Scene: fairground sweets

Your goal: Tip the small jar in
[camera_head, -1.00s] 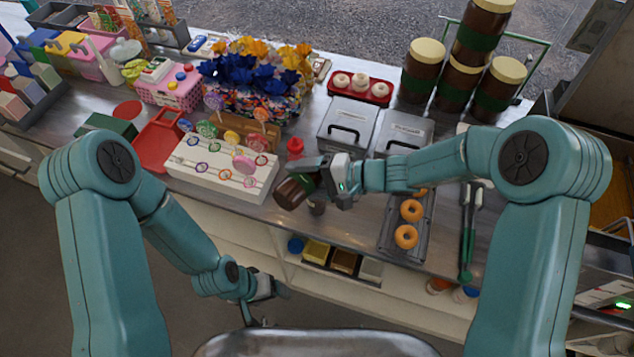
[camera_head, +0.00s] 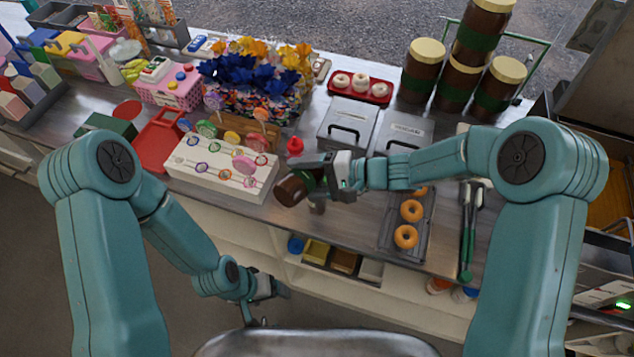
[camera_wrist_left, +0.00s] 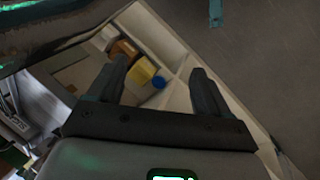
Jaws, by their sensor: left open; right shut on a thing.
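My right gripper (camera_head: 322,176) is shut on a small brown jar (camera_head: 291,190) with a green band, above the counter's front part. The jar lies tilted well over, its brown end pointing left and toward me. A small grey cup-like thing (camera_head: 317,207) stands just below and beside the jar; its inside cannot be made out. My left gripper (camera_head: 276,288) hangs low in front of the counter, open and empty. Its two dark fingers also show in the left wrist view (camera_wrist_left: 160,90), pointing toward the shelf.
A white lollipop stand (camera_head: 225,170) is left of the jar. A red-capped bottle (camera_head: 295,147) stands behind it. A tray of doughnuts (camera_head: 392,232) lies to the right. Large brown jars (camera_head: 424,70) are stacked at the back. Below the counter, a shelf holds small tubs (camera_head: 316,252).

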